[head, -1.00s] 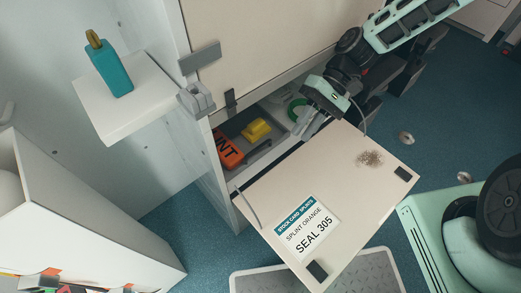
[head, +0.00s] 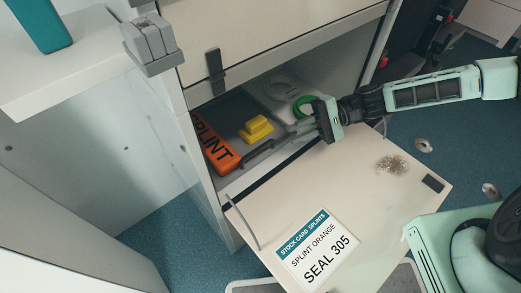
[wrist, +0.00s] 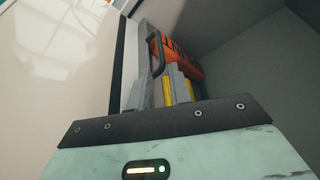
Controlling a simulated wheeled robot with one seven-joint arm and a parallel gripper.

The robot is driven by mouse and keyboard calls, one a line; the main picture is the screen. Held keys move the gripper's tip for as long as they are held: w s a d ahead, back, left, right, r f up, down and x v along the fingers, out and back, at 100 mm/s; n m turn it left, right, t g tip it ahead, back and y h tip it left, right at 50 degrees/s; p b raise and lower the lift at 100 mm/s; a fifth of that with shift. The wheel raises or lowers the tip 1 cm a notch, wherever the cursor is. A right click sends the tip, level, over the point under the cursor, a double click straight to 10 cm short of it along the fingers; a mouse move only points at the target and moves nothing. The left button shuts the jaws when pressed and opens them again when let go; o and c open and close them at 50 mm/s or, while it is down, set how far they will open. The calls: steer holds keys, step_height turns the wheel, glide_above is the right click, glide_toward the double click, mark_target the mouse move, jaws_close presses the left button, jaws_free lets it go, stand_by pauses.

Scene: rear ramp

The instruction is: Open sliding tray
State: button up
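The sliding tray (head: 226,112) is a grey tray low inside the open cabinet compartment. It holds an orange splint pack (head: 212,143) and a yellow block (head: 256,128). A dark bar handle (head: 258,154) runs along its front; in the wrist view the handle (wrist: 157,55) lies beyond the fingertips. My gripper (head: 301,130) is at the compartment mouth, to the right of the handle and seemingly apart from it. In the wrist view its fingers (wrist: 168,75) show a narrow gap with yellow behind, and nothing is held.
The fold-down flap (head: 345,190), labelled SEAL 305, hangs open below my gripper.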

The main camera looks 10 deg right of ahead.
mark_target(260, 147)
steer(key=b+x, duration=0.3)
steer(key=x, duration=0.7)
steer(key=shift+a+f, duration=0.1)
steer(key=shift+a, duration=0.1)
jaws_close()
